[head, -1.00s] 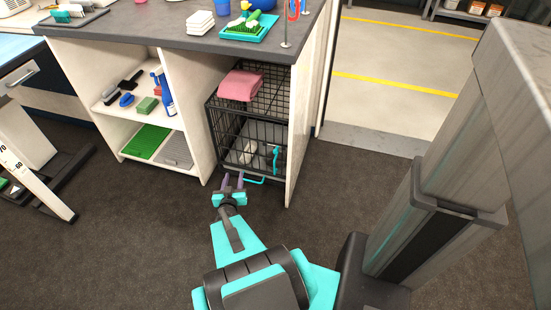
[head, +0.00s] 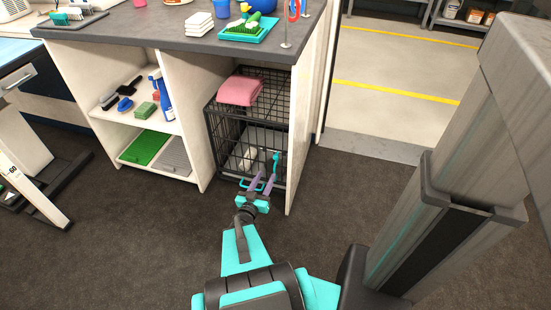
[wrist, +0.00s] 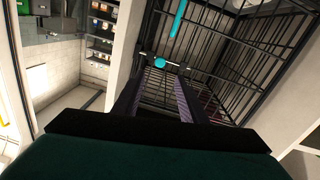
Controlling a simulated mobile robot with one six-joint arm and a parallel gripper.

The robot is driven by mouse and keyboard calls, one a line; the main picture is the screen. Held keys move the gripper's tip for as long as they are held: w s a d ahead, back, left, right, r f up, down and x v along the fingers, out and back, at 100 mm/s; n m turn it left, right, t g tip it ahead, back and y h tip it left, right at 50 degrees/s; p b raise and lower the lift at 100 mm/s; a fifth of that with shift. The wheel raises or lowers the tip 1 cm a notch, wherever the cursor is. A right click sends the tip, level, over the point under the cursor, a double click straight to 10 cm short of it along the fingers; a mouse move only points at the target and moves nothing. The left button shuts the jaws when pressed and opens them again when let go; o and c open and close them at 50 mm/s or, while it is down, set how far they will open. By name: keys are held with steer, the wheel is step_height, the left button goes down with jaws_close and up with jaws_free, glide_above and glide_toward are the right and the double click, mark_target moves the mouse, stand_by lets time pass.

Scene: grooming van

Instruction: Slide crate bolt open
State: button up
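The black wire crate (head: 232,128) sits in the right bay of the white cabinet. An upright teal piece (head: 276,161) is on the right of its door front, and a lower teal piece (head: 251,184) shows near its bottom edge. In the wrist view, a round teal knob (wrist: 160,62) lies just beyond and between my fingertips, with a teal bar (wrist: 178,18) above it. I cannot tell which teal part is the bolt. My gripper (head: 261,179) is in front of the crate's lower right; its purple fingers (wrist: 160,82) are apart, with nothing held. Contact cannot be judged.
A pink folded towel (head: 240,92) lies on the crate. The cabinet's right side panel (head: 299,140) stands close beside my gripper. Shelves (head: 140,118) with brushes and a spray bottle are to the left. Dark carpet (head: 140,240) is clear in front.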

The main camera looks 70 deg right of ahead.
mark_target(275, 158)
steer(key=d+b, duration=0.2)
steer(key=d, duration=1.1)
steer(key=shift+d, duration=0.15)
jaws_close()
